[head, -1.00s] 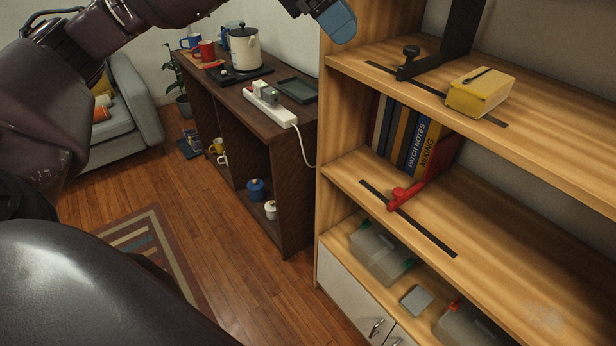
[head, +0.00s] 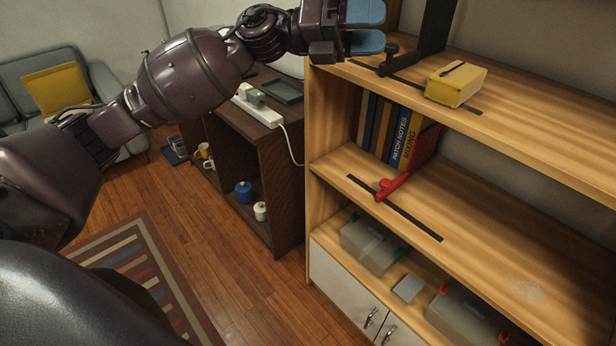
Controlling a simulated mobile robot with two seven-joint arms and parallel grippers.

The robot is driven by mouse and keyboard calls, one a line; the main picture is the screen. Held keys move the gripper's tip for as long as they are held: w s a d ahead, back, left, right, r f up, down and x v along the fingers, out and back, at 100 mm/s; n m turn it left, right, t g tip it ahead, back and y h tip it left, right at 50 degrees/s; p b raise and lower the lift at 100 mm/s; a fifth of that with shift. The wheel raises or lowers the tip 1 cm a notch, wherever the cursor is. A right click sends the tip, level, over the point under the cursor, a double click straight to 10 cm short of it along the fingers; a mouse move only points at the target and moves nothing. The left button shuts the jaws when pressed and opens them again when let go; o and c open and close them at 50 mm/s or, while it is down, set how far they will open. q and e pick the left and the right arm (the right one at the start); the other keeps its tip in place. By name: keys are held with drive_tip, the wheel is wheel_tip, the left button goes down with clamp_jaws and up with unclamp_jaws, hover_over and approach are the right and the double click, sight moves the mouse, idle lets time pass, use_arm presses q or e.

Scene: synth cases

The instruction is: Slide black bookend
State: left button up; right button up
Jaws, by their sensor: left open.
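The black bookend (head: 436,28) stands upright on the upper shelf of the wooden bookcase, its top cut off by the picture edge. Its foot ends at the front in a black knob (head: 390,49), on a dark track (head: 408,83) set in the shelf. The left end of the shelf is partly hidden by the gripper. My right gripper is not in view.
A yellow box (head: 452,88) sits right of the bookend, by or over the track. A red bookend (head: 410,174) and several books (head: 399,136) occupy the shelf below. The upper shelf's right part (head: 560,135) is clear. A dark sideboard (head: 287,185) stands left.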

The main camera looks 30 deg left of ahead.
use_arm(q)
drive_tip(key=w+a+f+n+t+y, duration=0.1)
drive_tip(key=a+f+n+t+y, duration=0.15)
drive_tip(key=f+n+t, duration=0.6)
drive_tip(key=w+a+f+n+t+y, duration=0.2)
drive_tip(key=f+n+t+y, duration=0.3)
drive_tip(key=n, duration=0.6)
drive_tip(key=s+a+f+n+y, duration=0.1)
drive_tip(key=s+f+n+y, duration=0.1)
drive_tip(key=f+n, duration=0.2)
drive_tip(key=s+a+f+n+g+y, duration=0.1)
drive_tip(key=f+n, duration=0.3)
drive_tip(key=f, duration=0.4)
drive_tip(key=s+a+f+n+y+p, duration=0.1)
drive_tip(key=s+f+n+y, duration=0.2)
drive_tip(key=f, duration=0.3)
drive_tip(key=shift+s+f+n, duration=0.25)
drive_tip(key=shift+s+n, duration=0.25)
drive_tip(key=shift+n, duration=0.15)
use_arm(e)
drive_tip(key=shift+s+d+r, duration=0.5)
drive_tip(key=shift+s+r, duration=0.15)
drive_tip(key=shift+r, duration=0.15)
use_arm(q)
drive_tip(key=shift+y, duration=0.25)
drive_tip(key=shift+c, duration=0.2)
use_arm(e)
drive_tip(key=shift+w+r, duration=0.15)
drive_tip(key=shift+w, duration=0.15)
